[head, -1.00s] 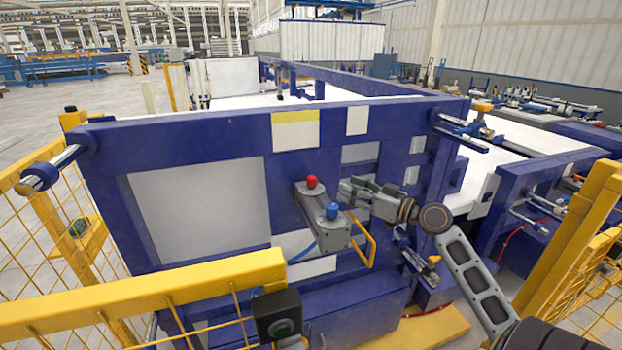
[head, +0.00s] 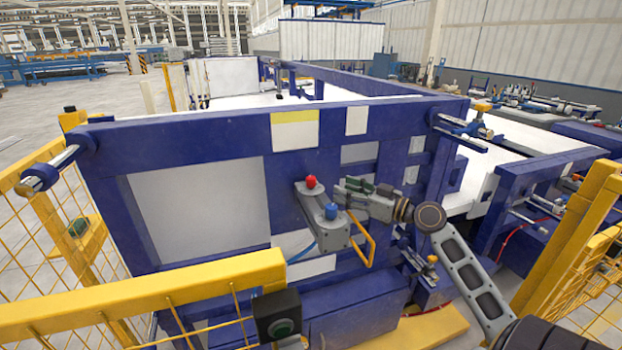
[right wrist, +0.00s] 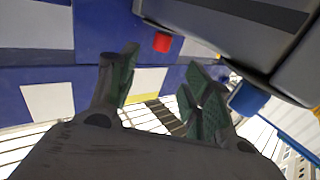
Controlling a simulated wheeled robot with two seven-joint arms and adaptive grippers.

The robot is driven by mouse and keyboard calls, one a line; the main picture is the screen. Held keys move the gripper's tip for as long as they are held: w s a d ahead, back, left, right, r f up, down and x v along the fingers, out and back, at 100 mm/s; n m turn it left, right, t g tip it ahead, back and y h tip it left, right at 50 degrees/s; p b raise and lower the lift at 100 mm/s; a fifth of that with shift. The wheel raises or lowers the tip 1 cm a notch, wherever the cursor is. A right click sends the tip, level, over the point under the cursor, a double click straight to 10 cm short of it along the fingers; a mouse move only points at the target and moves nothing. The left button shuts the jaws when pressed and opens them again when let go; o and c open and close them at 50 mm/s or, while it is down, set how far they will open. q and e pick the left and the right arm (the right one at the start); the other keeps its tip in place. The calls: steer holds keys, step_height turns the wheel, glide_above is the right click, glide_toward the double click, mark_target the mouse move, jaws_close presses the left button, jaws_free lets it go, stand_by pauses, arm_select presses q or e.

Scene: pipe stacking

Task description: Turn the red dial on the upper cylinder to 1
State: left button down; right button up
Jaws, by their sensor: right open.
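The red dial (head: 311,182) sits on top of the upper grey cylinder (head: 312,199), on the front of the blue machine frame. The blue dial (head: 331,210) sits on the lower cylinder (head: 332,232), nearer to me. My right gripper (head: 345,190) is open and empty, just right of the red dial and apart from it. In the right wrist view the red dial (right wrist: 162,42) lies beyond the gap between the open green-padded fingers (right wrist: 165,85). The blue dial (right wrist: 247,98) is by the right finger there. The dial's markings are too small to read. My left gripper does not show.
A yellow handle (head: 368,240) sticks out right of the lower cylinder. Yellow fence rails (head: 150,300) cross the front left, with a black button box (head: 277,314) at their end. A yellow post (head: 575,230) stands at right.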

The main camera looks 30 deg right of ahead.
mark_target(315, 179)
steer(key=p+x, duration=0.1)
steer(key=x, duration=0.5)
steer(key=shift+w+r+p, duration=0.1)
steer(key=shift+p, duration=0.3)
steer(key=shift+p+x, duration=0.3)
steer(key=shift+x, duration=0.8)
steer(key=shift+p+x, duration=0.45)
steer(key=shift+x, duration=0.9)
steer(key=shift+w+a, duration=0.25)
steer(key=shift+w, duration=0.4)
steer(key=shift+w+a, duration=0.1)
steer(key=shift+w, duration=0.05)
steer(key=c, duration=1)
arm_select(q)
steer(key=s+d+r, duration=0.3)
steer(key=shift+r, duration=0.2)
arm_select(e)
steer(key=shift+c, duration=0.2)
